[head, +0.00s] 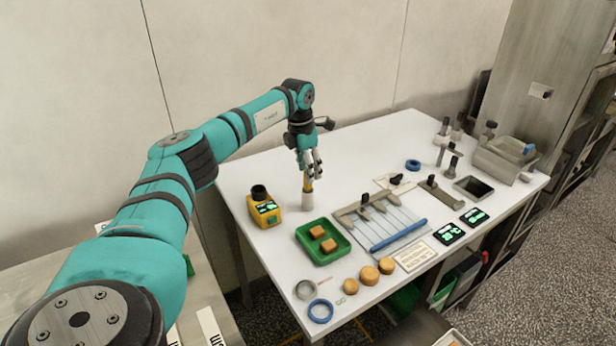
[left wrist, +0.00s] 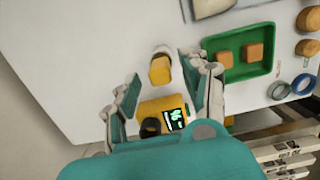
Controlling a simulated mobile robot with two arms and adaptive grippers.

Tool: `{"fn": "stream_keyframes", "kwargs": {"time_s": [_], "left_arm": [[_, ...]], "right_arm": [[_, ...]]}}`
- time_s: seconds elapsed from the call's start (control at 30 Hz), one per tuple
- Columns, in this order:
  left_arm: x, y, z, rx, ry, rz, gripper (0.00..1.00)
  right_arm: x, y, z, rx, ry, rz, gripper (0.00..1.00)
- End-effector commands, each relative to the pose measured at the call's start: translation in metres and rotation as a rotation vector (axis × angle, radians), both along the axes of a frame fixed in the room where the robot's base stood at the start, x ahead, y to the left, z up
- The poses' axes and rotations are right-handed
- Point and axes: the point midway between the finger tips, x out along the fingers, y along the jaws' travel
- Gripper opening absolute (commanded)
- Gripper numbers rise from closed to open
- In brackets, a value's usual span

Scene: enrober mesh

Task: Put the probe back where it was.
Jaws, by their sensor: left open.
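My left gripper (head: 313,169) points down just over the probe. Its fingers are apart, one on each side of the probe in the left wrist view (left wrist: 165,80); I cannot tell whether they touch it. A yellow meter (head: 265,210) with a green-lit display and a black round top stands left of the holder.
A green tray (head: 302,236) with two brown pieces sits in front of the holder. A slatted metal rack (head: 400,226) with a blue bar lies to its right. Rings (head: 320,311) and round tan pieces (head: 369,275) lie near the front edge. The table behind the meter is clear.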

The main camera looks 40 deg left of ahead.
Motion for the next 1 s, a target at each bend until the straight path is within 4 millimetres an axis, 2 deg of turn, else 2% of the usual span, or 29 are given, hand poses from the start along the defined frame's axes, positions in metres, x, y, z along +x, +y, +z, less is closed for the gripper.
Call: {"fn": "stream_keyframes", "kwargs": {"time_s": [0.2,0.4,0.6,1.0], "left_arm": [[-0.005,0.002,0.048,0.000,-0.005,0.001,0.47],[-0.009,0.003,0.081,0.000,-0.003,0.000,0.47],[-0.011,0.004,0.094,0.000,0.000,0.000,0.47],[-0.011,0.004,0.094,0.000,0.000,0.001,0.47]], "right_arm": [[0.001,0.000,-0.013,-0.001,-0.001,0.000,0.40],[0.000,-0.001,-0.017,-0.001,0.000,0.000,0.40],[0.000,-0.002,-0.018,-0.002,0.001,0.001,0.40],[-0.001,-0.002,-0.018,-0.003,0.003,0.002,0.40]]}}
